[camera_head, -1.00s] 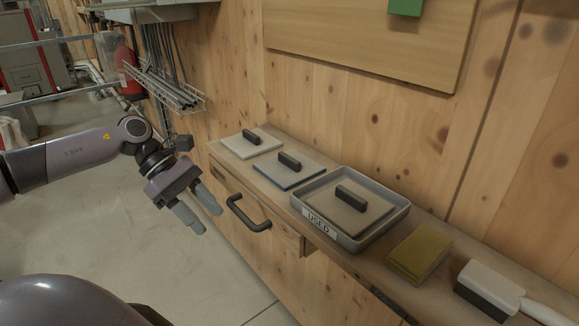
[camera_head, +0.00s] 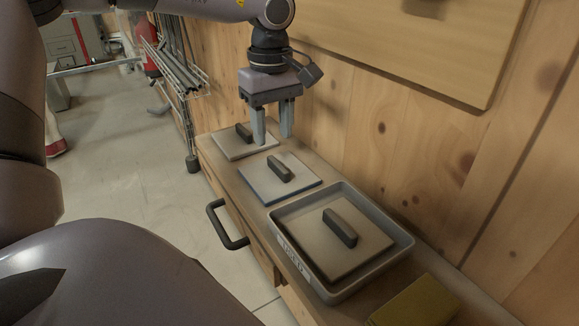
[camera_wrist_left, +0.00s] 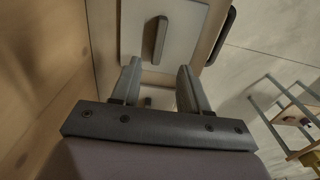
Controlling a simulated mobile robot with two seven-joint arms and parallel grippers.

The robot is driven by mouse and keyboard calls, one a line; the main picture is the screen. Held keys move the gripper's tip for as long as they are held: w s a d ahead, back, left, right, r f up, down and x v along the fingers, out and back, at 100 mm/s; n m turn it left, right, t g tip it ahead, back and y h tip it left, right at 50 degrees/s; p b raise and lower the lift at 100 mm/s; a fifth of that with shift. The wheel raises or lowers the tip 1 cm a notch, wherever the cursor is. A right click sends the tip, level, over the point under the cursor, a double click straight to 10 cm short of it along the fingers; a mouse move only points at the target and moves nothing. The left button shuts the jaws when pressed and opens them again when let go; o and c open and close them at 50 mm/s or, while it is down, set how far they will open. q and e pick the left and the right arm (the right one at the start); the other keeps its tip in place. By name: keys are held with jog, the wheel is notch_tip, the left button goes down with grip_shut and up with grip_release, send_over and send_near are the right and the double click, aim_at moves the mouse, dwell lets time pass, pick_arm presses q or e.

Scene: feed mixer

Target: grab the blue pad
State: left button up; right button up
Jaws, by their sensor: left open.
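The blue pad (camera_head: 285,186) is a flat square plate with a blue edge and a dark bar handle. It lies in the middle of a row on the wooden ledge in the head view. My left gripper (camera_head: 273,141) is open and empty, pointing down above the ledge, between the blue pad and the far pale pad. In the left wrist view the open fingers (camera_wrist_left: 159,65) point toward a pad with a dark handle (camera_wrist_left: 161,38), which appears to be the blue one; its edge colour is unclear there. My right gripper is out of view.
A pale pad (camera_head: 232,149) with a dark handle lies beyond. A grey tray (camera_head: 400,252) holding another handled pad (camera_head: 350,257) stands nearer, then a yellow-green block (camera_head: 420,302). A wooden wall (camera_head: 440,160) borders the right; a drawer handle (camera_head: 226,243) juts out on the left.

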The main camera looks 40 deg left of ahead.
aim_at(278, 163)
pick_arm(q)
jog(key=f, duration=0.4)
jog(key=d+f, duration=0.1)
jog(key=f, duration=0.1)
jog(key=shift+f, duration=0.3)
grip_shut()
